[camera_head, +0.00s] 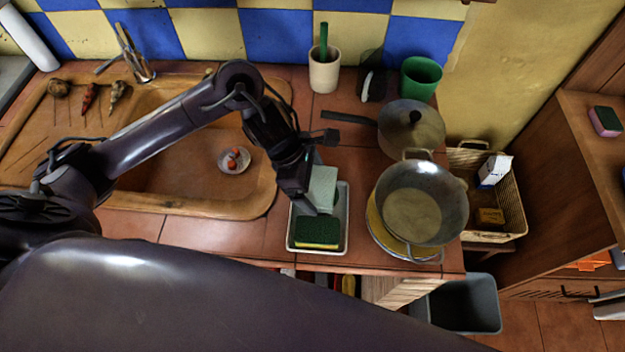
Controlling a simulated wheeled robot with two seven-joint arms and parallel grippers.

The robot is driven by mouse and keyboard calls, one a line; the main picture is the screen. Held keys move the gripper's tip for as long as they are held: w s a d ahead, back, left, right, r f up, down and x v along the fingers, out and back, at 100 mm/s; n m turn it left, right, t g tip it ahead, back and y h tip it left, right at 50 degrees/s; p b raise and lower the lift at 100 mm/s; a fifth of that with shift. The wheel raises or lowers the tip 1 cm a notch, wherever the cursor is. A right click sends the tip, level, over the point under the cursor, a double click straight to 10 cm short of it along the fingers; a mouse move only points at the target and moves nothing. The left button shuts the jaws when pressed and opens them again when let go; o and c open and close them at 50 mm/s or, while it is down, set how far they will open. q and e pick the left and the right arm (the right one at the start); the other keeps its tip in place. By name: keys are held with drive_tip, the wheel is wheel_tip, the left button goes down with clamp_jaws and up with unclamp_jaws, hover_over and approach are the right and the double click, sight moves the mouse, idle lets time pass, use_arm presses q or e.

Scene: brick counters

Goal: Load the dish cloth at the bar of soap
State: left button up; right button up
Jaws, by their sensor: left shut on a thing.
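My left gripper (308,198) reaches down into a pale rectangular tray (347,232) on the tiled counter. It is shut on a pale green block (323,184), which stands tilted at the tray's back part. I take this block for the dish cloth, but its shape alone does not settle that. A dark green and yellow block (317,232) lies flat in the front of the tray, just in front of the fingertips; it looks like a sponge. I cannot tell for sure which block is the bar of soap. My right gripper is not in view.
A pan (414,203) on a stack stands close right of the tray, with a lidded pan (418,130) behind. The sink (190,205) with a small plate (234,160) lies left. A cup (324,73) and green pot (420,77) stand at the wall.

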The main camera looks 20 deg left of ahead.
sight(313, 184)
use_arm(q)
drive_tip(key=shift+s, duration=0.1)
drive_tip(key=shift+r+p, duration=2.65)
drive_tip(key=shift+r, duration=0.85)
